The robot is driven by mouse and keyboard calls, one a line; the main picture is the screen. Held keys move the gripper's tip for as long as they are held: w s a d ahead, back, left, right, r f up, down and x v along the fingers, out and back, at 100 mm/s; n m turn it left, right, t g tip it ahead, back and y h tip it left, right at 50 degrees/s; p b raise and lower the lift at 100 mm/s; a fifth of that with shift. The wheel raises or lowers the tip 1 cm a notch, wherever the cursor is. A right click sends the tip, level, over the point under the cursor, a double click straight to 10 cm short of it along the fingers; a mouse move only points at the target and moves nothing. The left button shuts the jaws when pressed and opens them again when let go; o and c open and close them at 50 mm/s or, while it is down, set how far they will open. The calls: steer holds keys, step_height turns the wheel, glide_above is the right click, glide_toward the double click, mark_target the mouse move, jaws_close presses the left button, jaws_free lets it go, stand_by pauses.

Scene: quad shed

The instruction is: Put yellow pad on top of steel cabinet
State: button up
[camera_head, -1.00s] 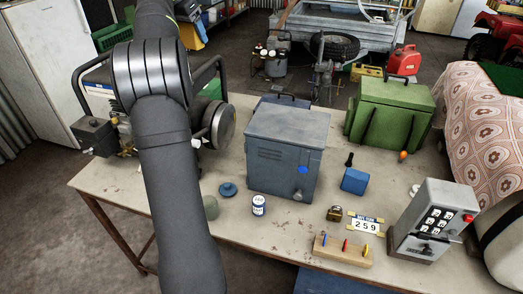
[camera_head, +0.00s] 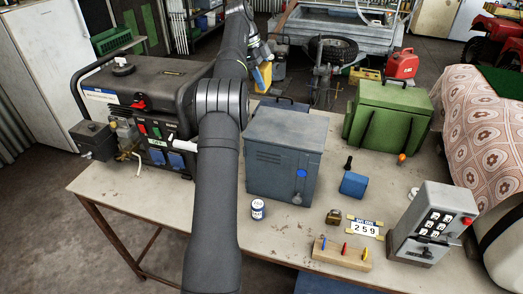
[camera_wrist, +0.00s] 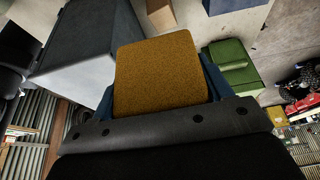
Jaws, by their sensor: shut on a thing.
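The yellow pad (camera_head: 264,73) is held in my gripper (camera_head: 257,76), high behind the steel cabinet in the head view. In the wrist view the pad (camera_wrist: 160,72) is a flat mustard-yellow block between blue fingers, which are shut on it. The steel cabinet (camera_head: 285,150) is a blue-grey box standing upright on the workbench. Its top (camera_head: 287,123) is bare. In the wrist view a grey box that looks like the cabinet (camera_wrist: 85,40) lies to the left of the pad, apart from it.
A green chest (camera_head: 390,112) stands right of the cabinet, and a generator (camera_head: 150,95) stands left of it. A blue block (camera_head: 354,184), a small tin (camera_head: 258,209), a wooden rack (camera_head: 342,253) and a grey switch box (camera_head: 433,222) are on the workbench (camera_head: 190,215).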

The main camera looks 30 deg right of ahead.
step_height(320, 180, down, 27)
steer(key=shift+f, duration=0.15)
stand_by(0.3)
steer(key=shift+f, duration=0.15)
steer(key=o, duration=0.9)
steer(key=shift+o, duration=0.2)
steer(key=s+d+r+v, duration=0.1)
steer(key=v, duration=1)
steer(key=shift+s+d, duration=0.3)
steer(key=shift+r, duration=0.35)
steer(key=c, duration=0.7)
